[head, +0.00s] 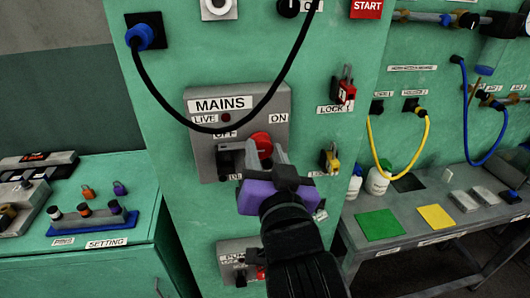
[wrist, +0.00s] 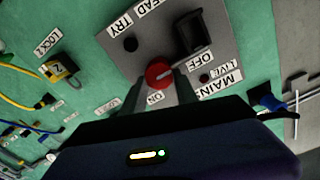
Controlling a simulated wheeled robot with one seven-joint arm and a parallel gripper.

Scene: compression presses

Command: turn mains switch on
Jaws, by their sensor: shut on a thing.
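The mains switch is a red round knob (head: 261,143) on a grey panel (head: 266,103) marked MAINS, with OFF and ON labels. It also shows in the wrist view (wrist: 158,74), where OFF is to its right and ON is just below it. My gripper (head: 268,154) is shut on the knob, and in the wrist view its fingers (wrist: 158,86) sit on either side of it. The knob has a pale mark, but I cannot tell which label it points to. The LIVE lamp (head: 226,117) looks dark red.
A black hasp-like part (head: 227,158) is on the panel left of the knob. A black cable (head: 180,118) hangs in a loop across the panel. A yellow padlock (head: 331,160) and a red padlock (head: 345,92) hang to the right. A bench (head: 407,208) stands further right.

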